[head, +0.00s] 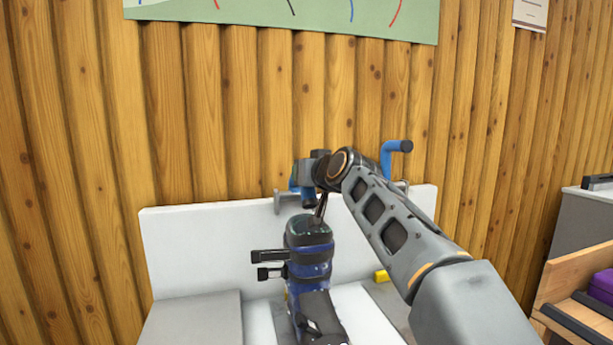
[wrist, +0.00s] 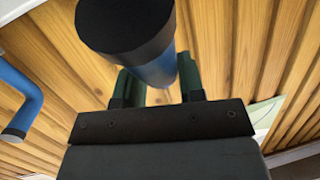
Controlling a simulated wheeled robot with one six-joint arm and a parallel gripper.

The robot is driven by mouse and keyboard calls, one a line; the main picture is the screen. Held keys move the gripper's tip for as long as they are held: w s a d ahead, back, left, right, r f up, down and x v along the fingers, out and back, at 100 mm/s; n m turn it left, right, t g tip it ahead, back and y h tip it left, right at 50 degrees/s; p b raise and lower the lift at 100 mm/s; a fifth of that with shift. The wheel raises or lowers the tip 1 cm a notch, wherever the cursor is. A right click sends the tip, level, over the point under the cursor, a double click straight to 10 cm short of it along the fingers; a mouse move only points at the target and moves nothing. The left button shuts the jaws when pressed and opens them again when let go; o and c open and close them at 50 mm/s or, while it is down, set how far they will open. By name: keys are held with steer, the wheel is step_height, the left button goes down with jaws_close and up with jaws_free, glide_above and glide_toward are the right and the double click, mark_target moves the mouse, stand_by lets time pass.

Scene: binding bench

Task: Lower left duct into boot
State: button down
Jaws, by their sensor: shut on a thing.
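The boot (head: 309,268), blue and black with dark buckles on its left side, stands upright on the bench in the head view. The left duct (head: 296,184) is a blue tube above and behind the boot's top, largely hidden by my gripper. My gripper (head: 305,174) is shut on it. In the wrist view the left duct (wrist: 158,70) lies between the two dark green fingers (wrist: 160,88), its black end (wrist: 125,28) close to the camera. I cannot tell whether the duct touches the boot.
The right duct (head: 389,162), blue with a black end, stands behind my arm; it also shows in the wrist view (wrist: 22,98). A white back panel (head: 200,245) stands behind the boot, with a grey block (head: 192,318) at left. A yellow piece (head: 382,276) lies at right.

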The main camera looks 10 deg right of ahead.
steer(key=c, duration=0.7)
jaws_free()
steer(key=shift+c, duration=0.2)
steer(key=v, duration=1.3)
steer(key=shift+s, duration=0.35)
steer(key=shift+d+r, duration=0.1)
